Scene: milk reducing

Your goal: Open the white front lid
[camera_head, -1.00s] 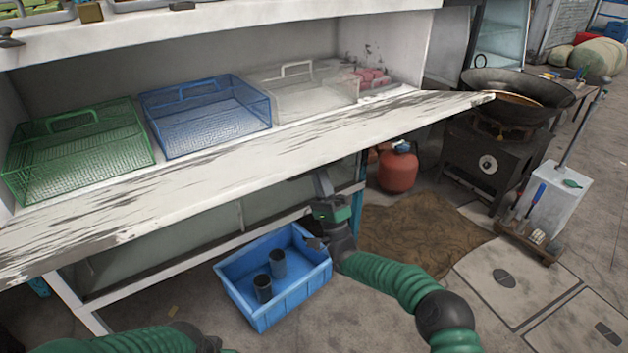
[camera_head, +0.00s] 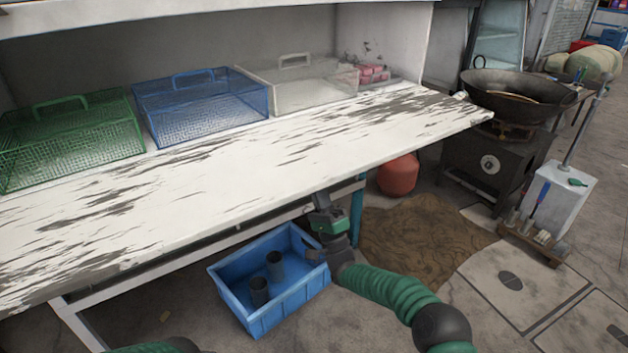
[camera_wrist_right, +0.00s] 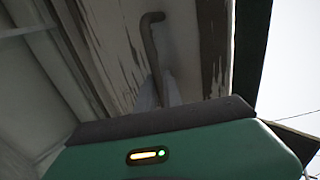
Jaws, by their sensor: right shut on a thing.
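The white front lid (camera_head: 240,165) is a long scuffed board along the front of the cabinet in the head view. It is folded out to about a shelf, with the compartment behind it open. My right gripper (camera_head: 322,197) is under the lid's front edge, its fingertips hidden there. In the right wrist view, its fingers (camera_wrist_right: 160,92) are shut at a bent dark handle (camera_wrist_right: 152,45) on the lid's underside. The exact contact is hard to see. My left gripper is out of view; only a bit of its arm shows at the bottom left.
Green (camera_head: 70,140), blue (camera_head: 200,105) and white (camera_head: 300,85) baskets stand behind the lid. A blue crate (camera_head: 240,310) with two dark cups is on the floor below. A red gas bottle (camera_head: 398,175) and a wok stove (camera_head: 490,165) are to the right.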

